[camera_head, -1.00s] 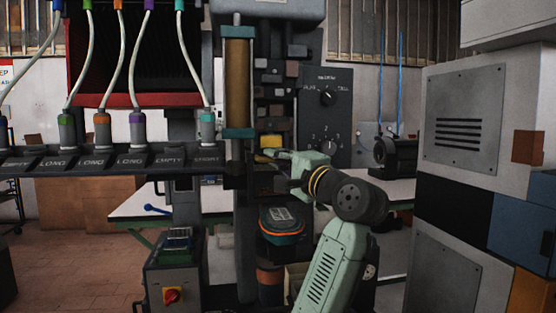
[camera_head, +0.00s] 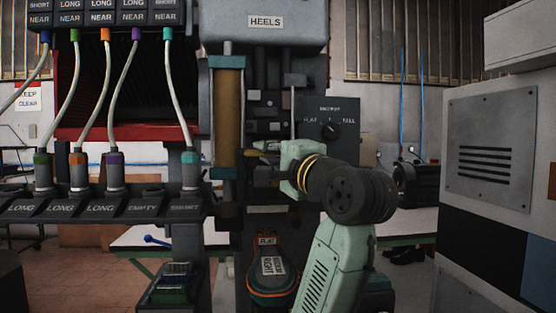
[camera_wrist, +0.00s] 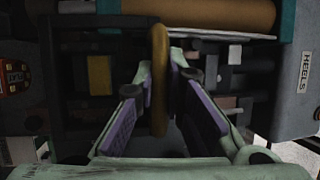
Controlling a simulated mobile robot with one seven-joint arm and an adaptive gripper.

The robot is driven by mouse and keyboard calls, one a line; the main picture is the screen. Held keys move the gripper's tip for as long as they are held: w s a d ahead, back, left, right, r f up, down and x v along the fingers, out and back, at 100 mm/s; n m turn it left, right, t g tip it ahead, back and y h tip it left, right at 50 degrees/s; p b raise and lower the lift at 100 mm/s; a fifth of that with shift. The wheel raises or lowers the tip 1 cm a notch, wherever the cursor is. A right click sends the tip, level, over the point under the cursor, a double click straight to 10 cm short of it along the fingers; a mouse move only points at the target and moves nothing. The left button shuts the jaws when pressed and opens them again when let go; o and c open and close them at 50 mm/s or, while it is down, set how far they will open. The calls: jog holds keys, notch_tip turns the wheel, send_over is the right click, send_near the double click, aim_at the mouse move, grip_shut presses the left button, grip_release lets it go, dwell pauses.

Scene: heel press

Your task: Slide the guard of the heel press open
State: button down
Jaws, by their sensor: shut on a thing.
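The heel press guard (camera_head: 229,118) is an amber-brown upright panel with teal ends, on the left front of the press. In the wrist view, turned sideways, its brown face (camera_wrist: 215,13) runs along the top. A brown bar-like handle (camera_wrist: 159,85) reaches from near it down between my fingers. My gripper (camera_head: 273,150) is beside the lower part of the guard, to its right. In the wrist view, its purple-padded fingers are on either side of the handle, shut on it. Where the handle joins the guard is not clear.
The press head (camera_head: 264,24), labelled HEELS, overhangs the guard. A shoe form (camera_head: 272,271) is below my gripper. A socket rail with hoses (camera_head: 100,206) stands left. A dial panel (camera_head: 331,131) is behind my arm; a grey cabinet (camera_head: 490,140) stands right.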

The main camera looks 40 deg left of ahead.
jog(key=shift+f, duration=0.1)
jog(key=c, duration=1.6)
grip_release()
jog(key=shift+c, duration=0.2)
jog(key=v, duration=1.2)
